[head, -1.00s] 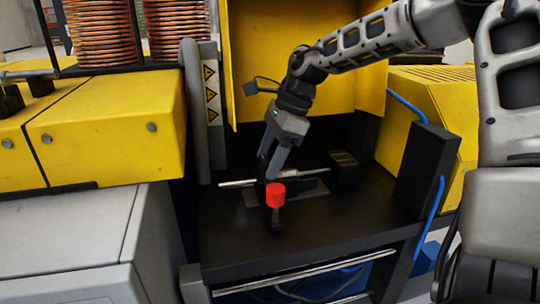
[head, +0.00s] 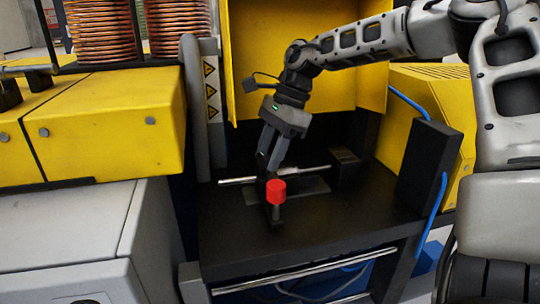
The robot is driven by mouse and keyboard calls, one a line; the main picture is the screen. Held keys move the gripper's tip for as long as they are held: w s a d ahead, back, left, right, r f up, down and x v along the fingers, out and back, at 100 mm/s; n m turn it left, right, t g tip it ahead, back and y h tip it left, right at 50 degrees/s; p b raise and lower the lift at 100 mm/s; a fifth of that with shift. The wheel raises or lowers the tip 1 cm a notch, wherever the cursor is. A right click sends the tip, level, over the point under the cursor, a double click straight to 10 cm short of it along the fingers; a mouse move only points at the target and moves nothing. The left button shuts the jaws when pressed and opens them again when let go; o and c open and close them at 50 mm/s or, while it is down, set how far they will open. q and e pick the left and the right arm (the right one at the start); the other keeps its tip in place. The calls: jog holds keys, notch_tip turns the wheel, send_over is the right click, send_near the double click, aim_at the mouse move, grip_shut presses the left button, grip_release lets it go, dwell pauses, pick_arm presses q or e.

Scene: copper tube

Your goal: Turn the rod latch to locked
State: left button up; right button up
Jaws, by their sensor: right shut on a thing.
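The rod latch is a thin silvery rod (head: 237,181) lying across a dark base on the black work surface. A dark lever with a red knob (head: 276,191) stands at its middle, towards me. My right gripper (head: 269,166) reaches down from above, just behind the red knob. Its fingers are close together and shut on part of the latch; the knob and dark parts make the exact contact hard to see. My left gripper is not in view.
A grey upright post with warning labels (head: 210,92) stands to the left, beside a yellow housing (head: 115,125). A black upright box (head: 428,168) stands to the right. The surface in front of the latch is clear.

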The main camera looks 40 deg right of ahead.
jog(key=n, duration=0.2)
jog(key=n+g, duration=0.1)
jog(key=n+g+b, duration=0.1)
jog(key=n, duration=0.1)
jog(key=shift+w+n, duration=0.3)
jog(key=shift+w, duration=0.05)
jog(key=n+g, duration=0.1)
jog(key=n, duration=0.1)
jog(key=n+g+h, duration=0.1)
jog(key=n, duration=0.2)
jog(key=shift+w+a, duration=0.1)
jog(key=shift+w, duration=0.1)
jog(key=o, duration=1)
jog(key=p+v, duration=0.1)
jog(key=v, duration=0.6)
jog(key=shift+w+r, duration=0.1)
jog(key=shift+r, duration=0.15)
